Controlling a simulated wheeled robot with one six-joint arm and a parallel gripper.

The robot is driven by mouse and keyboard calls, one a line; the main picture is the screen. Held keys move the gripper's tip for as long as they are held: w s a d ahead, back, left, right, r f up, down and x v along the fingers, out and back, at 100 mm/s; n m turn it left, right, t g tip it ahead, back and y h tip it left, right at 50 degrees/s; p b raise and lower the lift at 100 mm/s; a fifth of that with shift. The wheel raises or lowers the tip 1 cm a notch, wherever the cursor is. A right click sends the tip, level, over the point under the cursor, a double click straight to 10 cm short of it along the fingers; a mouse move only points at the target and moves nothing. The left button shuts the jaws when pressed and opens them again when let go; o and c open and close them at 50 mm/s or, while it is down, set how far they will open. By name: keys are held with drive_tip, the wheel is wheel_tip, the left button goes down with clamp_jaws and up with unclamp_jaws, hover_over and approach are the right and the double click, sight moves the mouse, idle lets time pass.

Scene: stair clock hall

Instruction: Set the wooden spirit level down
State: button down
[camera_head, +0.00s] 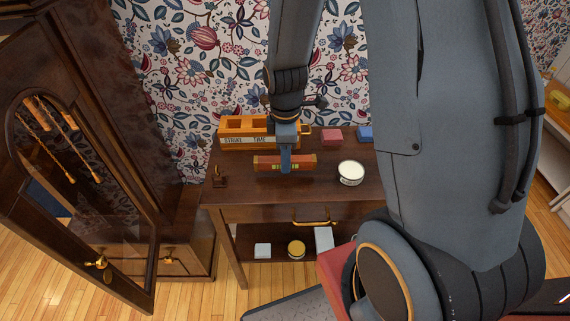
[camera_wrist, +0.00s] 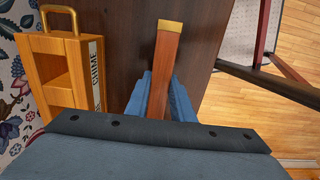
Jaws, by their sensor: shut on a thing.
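The wooden spirit level (camera_head: 267,163) is a short reddish-brown bar with brass ends and a yellow-green vial in its middle. My gripper (camera_head: 286,165) is shut on it near its middle, over the dark wooden side table (camera_head: 240,188). In the wrist view the level (camera_wrist: 166,60) sticks out lengthwise between the blue fingers of my gripper (camera_wrist: 162,97), its brass end toward the top. It looks level. I cannot tell whether its underside touches the tabletop.
An orange wooden box (camera_head: 232,142) with a lettered label stands behind the level. A small brass-and-dark item (camera_head: 219,177) sits left. A clock case door (camera_head: 85,200) stands open left.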

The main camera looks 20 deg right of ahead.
drive_tip(key=shift+f, duration=1.3)
drive_tip(key=shift+f, duration=0.1)
drive_tip(key=c, duration=1.5)
unclamp_jaws()
drive_tip(key=shift+c, duration=0.2)
wheel_tip(320, 180, up, 12)
drive_tip(key=shift+f+b, duration=0.1)
drive_tip(key=shift+b, duration=0.6)
drive_tip(key=shift+r, duration=0.2)
drive_tip(key=s+m, duration=0.9)
drive_tip(key=m, duration=0.5)
drive_tip(key=shift+s+r+t, duration=0.2)
drive_tip(key=shift+r+t, duration=0.05)
drive_tip(key=shift+t, duration=0.15)
